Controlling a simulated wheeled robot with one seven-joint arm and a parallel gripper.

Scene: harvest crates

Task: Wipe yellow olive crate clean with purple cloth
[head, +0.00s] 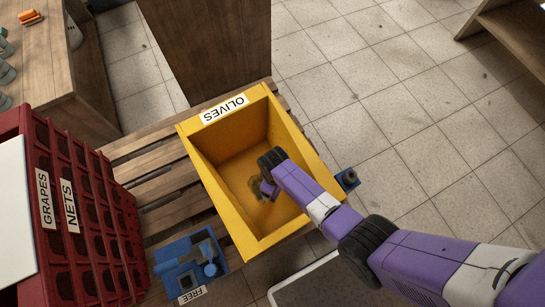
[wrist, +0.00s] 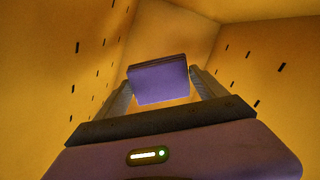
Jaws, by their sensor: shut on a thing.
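The yellow olive crate (head: 212,188) stands open on a wooden pallet in the head view, with an OLIVES label on its far rim. My arm reaches down into the crate from the lower right. In the wrist view my gripper (wrist: 160,82) is shut on a folded purple cloth (wrist: 158,88), with a finger on each side of it. The crate's slotted yellow walls surround it there. Whether the cloth touches the floor I cannot tell.
A red crate (head: 113,222) with GRAPES and NETS labels stands at the left. A blue bin (head: 215,261) with a FREE label sits beside the yellow crate. A small blue object (head: 347,179) is at its right. Tiled floor (head: 400,110) is open at upper right.

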